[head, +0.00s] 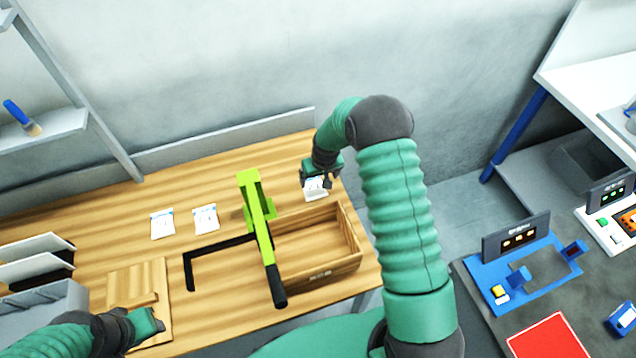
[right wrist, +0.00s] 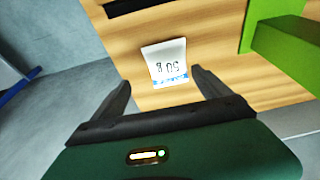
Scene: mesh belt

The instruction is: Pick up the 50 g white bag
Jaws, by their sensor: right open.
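The 50 g white bag (right wrist: 166,64) lies flat on the wooden table, its "50 g" print upside down in the right wrist view. In the head view the bag (head: 316,188) is at the table's back right, partly covered by my right gripper (head: 320,180). In the right wrist view my right gripper (right wrist: 160,88) is open and empty, its fingers to either side of the bag's near edge and apart from it. My left gripper (head: 150,322) is at the lower left over a wooden board; its fingers are too unclear to read.
Two other white bags (head: 162,224) (head: 205,218) lie left of a green lever press (head: 258,225). An open wooden box (head: 345,265) stands in front of the 50 g bag. A low grey board (head: 225,145) runs along the table's back edge.

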